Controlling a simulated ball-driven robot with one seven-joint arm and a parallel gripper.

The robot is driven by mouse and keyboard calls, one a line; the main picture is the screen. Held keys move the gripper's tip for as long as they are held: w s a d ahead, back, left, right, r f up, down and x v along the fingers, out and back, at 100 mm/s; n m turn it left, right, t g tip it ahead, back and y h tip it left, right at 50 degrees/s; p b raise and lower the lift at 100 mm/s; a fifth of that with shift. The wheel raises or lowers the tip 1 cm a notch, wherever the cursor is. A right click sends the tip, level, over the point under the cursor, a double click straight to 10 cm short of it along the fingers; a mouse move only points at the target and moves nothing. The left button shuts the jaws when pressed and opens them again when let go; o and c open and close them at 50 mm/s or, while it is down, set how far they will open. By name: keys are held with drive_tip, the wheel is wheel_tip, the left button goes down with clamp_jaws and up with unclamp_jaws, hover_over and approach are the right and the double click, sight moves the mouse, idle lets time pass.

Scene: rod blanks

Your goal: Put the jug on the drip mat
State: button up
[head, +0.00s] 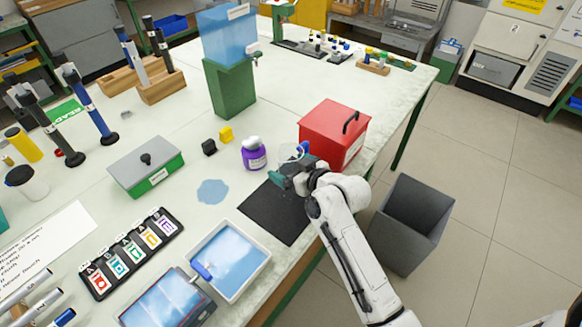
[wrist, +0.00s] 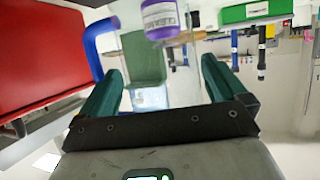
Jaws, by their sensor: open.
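The jug (head: 287,151) is clear with a blue handle and stands upright on the bench between the purple-labelled jar and the red box. In the wrist view the jug's blue handle (wrist: 97,40) is at the upper left, beside its clear body. My gripper (head: 291,170) is open at the near side of the jug and hides its lower part. In the wrist view my gripper (wrist: 162,72) has its fingers apart, with the clear body ahead between them. The drip mat (head: 272,213), a flat black square, lies bare just nearer than the gripper, partly under my arm in the picture.
The red box (head: 320,133) stands close right of the jug, and the purple jar (head: 253,155) close left. A white tray (head: 263,262) of blue liquid lies near the mat. A light blue patch (head: 212,191) is left of the mat. A grey bin (head: 410,220) stands on the floor.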

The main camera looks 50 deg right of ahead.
drive_tip(key=shift+s+r, duration=0.1)
drive_tip(key=shift+r, duration=0.1)
drive_tip(key=b+v, duration=0.1)
drive_tip(key=v, duration=1.1)
drive_tip(key=s+a+f+n+g+y, duration=0.1)
drive_tip(key=s+a+f+g, duration=0.15)
drive_tip(key=a+f, duration=0.2)
drive_tip(key=s+a+f+g+y, duration=0.2)
drive_tip(key=a+f+g, duration=0.2)
drive_tip(key=f, duration=0.1)
drive_tip(key=s+a+f+g, duration=0.2)
drive_tip(key=s+g, duration=0.1)
drive_tip(key=s, duration=0.2)
drive_tip(key=s+a+f+g, duration=0.2)
drive_tip(key=s+g, duration=0.1)
drive_tip(key=s, duration=0.3)
drive_tip(key=shift+a+n+h, duration=0.2)
drive_tip(key=shift+n+h, duration=0.1)
